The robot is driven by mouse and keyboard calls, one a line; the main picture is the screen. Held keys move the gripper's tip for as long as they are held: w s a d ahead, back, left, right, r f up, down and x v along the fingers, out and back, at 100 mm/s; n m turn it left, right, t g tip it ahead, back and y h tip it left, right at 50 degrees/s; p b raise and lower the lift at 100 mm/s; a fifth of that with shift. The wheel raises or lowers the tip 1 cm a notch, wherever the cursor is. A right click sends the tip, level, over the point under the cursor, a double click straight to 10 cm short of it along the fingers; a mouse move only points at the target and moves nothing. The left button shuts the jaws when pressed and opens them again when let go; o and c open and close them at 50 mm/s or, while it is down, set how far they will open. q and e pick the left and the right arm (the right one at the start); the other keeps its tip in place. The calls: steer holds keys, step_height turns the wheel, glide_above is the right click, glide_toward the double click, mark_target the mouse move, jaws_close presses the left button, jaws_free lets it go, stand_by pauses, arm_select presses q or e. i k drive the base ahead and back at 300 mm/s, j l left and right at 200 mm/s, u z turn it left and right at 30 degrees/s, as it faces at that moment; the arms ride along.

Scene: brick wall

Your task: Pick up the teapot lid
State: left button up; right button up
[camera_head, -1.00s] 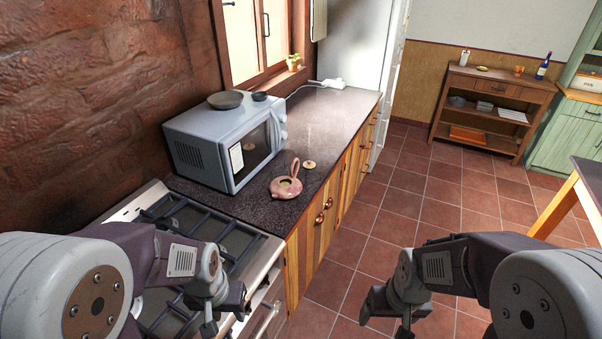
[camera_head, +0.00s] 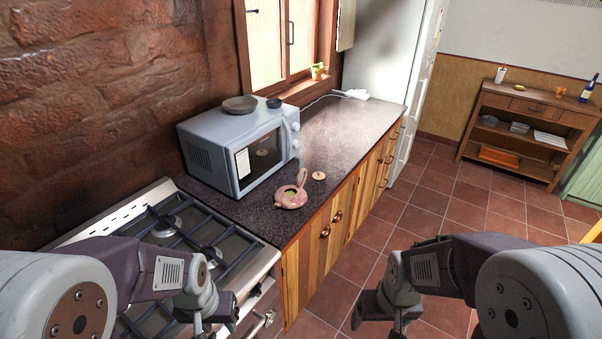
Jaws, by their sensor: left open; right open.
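The teapot lid (camera_head: 319,176) is a small, round, tan disc lying on the dark countertop, just behind and right of the teapot. The pink teapot (camera_head: 290,199) stands open on the counter with its handle arching up at the back. My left gripper (camera_head: 213,326) is open and empty over the front edge of the stove, well short of the lid. My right gripper (camera_head: 378,318) is open and empty above the tiled floor, right of the cabinets. Both fingertips are partly cut off by the bottom edge.
A microwave (camera_head: 238,147) with a dark plate (camera_head: 240,104) on top stands left of the teapot. The gas stove (camera_head: 200,235) is in front. The counter (camera_head: 350,125) behind the lid is mostly clear. A wooden shelf (camera_head: 528,125) stands far right. The floor between is free.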

mark_target(319, 176)
steer(key=i+l+u, duration=0.45)
steer(key=l, duration=0.15)
steer(key=i+l+u, duration=0.1)
steer(key=l+u, duration=0.35)
steer(key=l, duration=0.2)
steer(key=i+l+u, duration=0.1)
steer(key=l+u, duration=0.4)
steer(key=l, duration=0.25)
steer(key=l+u, duration=0.45)
steer(key=l, duration=0.3)
steer(key=i+l+u, duration=0.1)
steer(key=l+u, duration=0.6)
steer(key=l, duration=0.25)
steer(key=l+u, duration=0.3)
steer(key=l, duration=0.25)
steer(key=i, duration=0.05)
